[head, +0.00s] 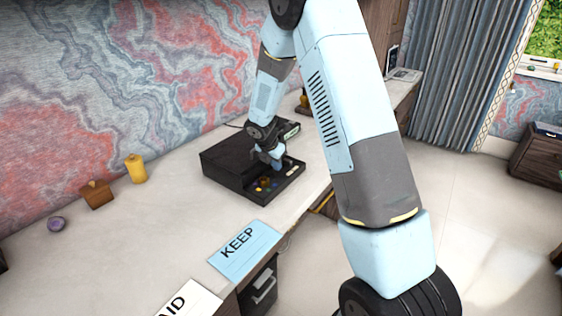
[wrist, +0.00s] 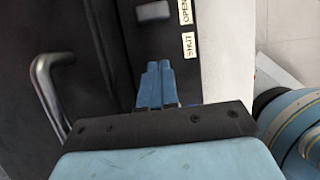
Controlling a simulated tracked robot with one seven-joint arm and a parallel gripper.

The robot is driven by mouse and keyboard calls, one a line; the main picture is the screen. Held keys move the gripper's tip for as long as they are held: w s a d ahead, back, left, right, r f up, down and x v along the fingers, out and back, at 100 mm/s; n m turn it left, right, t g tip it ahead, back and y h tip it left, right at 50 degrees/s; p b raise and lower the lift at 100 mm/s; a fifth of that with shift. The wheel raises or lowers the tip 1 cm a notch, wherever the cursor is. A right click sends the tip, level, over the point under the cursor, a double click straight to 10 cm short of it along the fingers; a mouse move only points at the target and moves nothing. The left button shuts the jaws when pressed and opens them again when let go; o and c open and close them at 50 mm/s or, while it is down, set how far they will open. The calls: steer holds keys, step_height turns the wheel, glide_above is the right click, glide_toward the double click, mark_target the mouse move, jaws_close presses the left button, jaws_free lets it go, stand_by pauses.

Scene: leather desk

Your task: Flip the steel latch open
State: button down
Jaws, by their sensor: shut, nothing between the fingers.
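A dark box (head: 225,168) stands on the desk, and my gripper (head: 277,165) is over its front part in the head view. In the wrist view my gripper (wrist: 159,68) has its two blue fingers together, with nothing seen between them. A small grey piece (wrist: 153,11), which looks like the steel latch, sits on the dark panel just beyond the fingertips, apart from them in the picture. It lies beside the OPEN label (wrist: 185,11). The SHUT label (wrist: 188,45) is right of the fingertips. Whether the fingers touch the panel cannot be told.
A curved metal handle (wrist: 50,90) is left of the fingers. Coloured knobs (head: 265,184) are on the box front. A blue KEEP card (head: 245,247), yellow cylinder (head: 136,168), wooden block (head: 96,194) and purple ball (head: 56,224) lie on the desk. The desk (head: 130,235) between them is clear.

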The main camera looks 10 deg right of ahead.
steer(key=v, duration=1)
steer(key=shift+w+d, duration=0.1)
steer(key=s+d+r+m+y, duration=0.1)
steer(key=s+d+r+m, duration=0.2)
steer(key=s+r+m, duration=0.45)
steer(key=s+d+r+m, duration=0.3)
steer(key=s+r+m, duration=0.2)
steer(key=s+r, duration=0.4)
steer(key=s+r+m+t+y, duration=0.1)
steer(key=s+r+m, duration=0.2)
steer(key=s+m, duration=0.3)
steer(key=s+d+r+m+t+y, duration=0.1)
steer(key=s+r+m, duration=0.2)
steer(key=s+m, duration=0.4)
steer(key=s, duration=0.7)
steer(key=shift+t, duration=0.4)
steer(key=c, duration=1.8)
jaws_free()
steer(key=shift+w+d+m, duration=0.1)
steer(key=shift+m, duration=0.15)
